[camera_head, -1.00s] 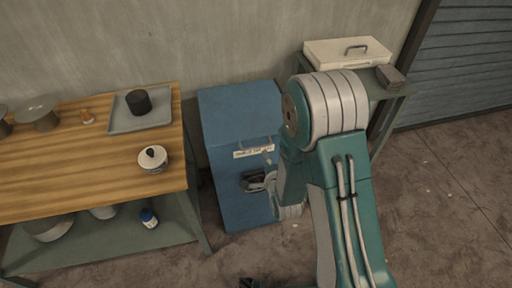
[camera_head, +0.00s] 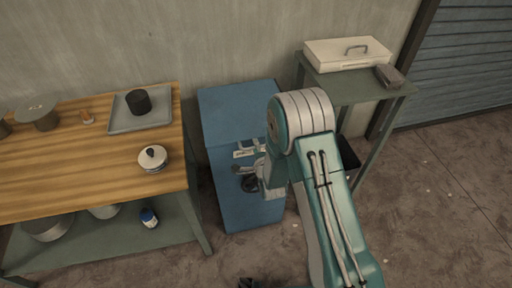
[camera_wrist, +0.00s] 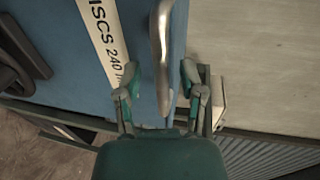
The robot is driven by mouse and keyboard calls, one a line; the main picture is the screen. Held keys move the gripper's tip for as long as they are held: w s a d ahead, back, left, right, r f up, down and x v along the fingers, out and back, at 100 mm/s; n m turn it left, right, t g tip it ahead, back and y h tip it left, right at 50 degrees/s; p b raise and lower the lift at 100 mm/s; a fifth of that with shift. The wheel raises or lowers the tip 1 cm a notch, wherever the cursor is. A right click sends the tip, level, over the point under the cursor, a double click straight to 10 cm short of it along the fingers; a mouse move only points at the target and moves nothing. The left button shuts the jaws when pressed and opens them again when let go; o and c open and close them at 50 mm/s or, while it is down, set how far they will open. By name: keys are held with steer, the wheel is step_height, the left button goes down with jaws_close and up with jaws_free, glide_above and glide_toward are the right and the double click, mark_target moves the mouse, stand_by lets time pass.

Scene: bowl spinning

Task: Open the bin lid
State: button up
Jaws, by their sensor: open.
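The blue bin (camera_head: 222,185) stands against the wall between the two tables, its flat top lid (camera_head: 238,105) down. A pale label (camera_wrist: 105,42) with black text runs across its front, beside a curved metal handle (camera_wrist: 161,30). The handle also shows small in the head view (camera_head: 248,144). My gripper (camera_wrist: 161,72) is open, with one finger on each side of the handle in the wrist view. I cannot tell whether either finger touches it. In the head view, my arm partly covers the bin's right side and the gripper is at its front.
A wooden workbench (camera_head: 90,165) with a tray (camera_head: 160,118) and a white lidded pot (camera_head: 153,159) stands left. A small table (camera_head: 345,88) with a cream case (camera_head: 345,54) stands right, a dark container (camera_head: 348,155) under it.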

steer(key=shift+w, duration=0.15)
jaws_close()
